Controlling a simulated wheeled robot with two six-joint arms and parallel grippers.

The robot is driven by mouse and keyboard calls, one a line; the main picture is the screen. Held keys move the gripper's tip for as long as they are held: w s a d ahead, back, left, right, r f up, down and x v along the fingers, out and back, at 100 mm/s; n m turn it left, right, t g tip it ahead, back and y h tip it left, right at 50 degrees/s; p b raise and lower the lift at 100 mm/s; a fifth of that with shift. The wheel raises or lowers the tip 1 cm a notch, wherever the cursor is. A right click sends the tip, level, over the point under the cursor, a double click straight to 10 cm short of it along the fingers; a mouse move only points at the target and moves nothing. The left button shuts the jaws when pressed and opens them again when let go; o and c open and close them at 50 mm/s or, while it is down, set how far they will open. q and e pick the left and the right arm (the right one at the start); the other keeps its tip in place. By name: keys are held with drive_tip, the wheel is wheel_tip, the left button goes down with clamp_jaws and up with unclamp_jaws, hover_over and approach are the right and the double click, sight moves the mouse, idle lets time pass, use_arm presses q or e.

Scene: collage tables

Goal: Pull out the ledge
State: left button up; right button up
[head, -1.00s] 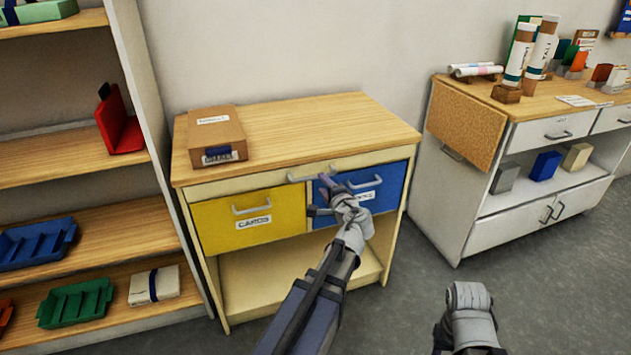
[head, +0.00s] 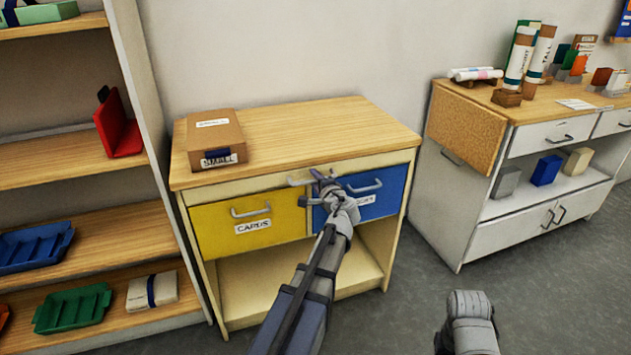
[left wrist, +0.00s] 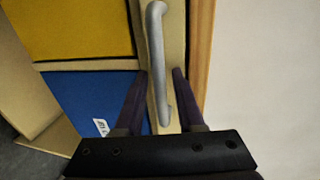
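The ledge (head: 270,185) is a narrow cream strip with a grey bar handle, just under the wooden top of the cream cabinet (head: 375,243). It sits flush above the yellow and blue drawers. The handle (left wrist: 156,45) runs upright in the left wrist view. My left gripper (head: 319,188) is at the ledge's front. Its two dark fingers are open on either side of the handle's lower end, with gaps showing. In the head view the gripper hides part of the handle. A part of my right arm shows at the bottom right; its gripper is not visible.
The yellow drawer (head: 215,228) and blue drawer (head: 388,199) are shut, with handles close below the ledge. A cardboard box (head: 213,132) lies on the cabinet top. Shelves stand left, a white cabinet (head: 447,215) right. Floor between the cabinets is clear.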

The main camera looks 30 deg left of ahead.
use_arm(q)
clamp_jaws()
idle(1.1)
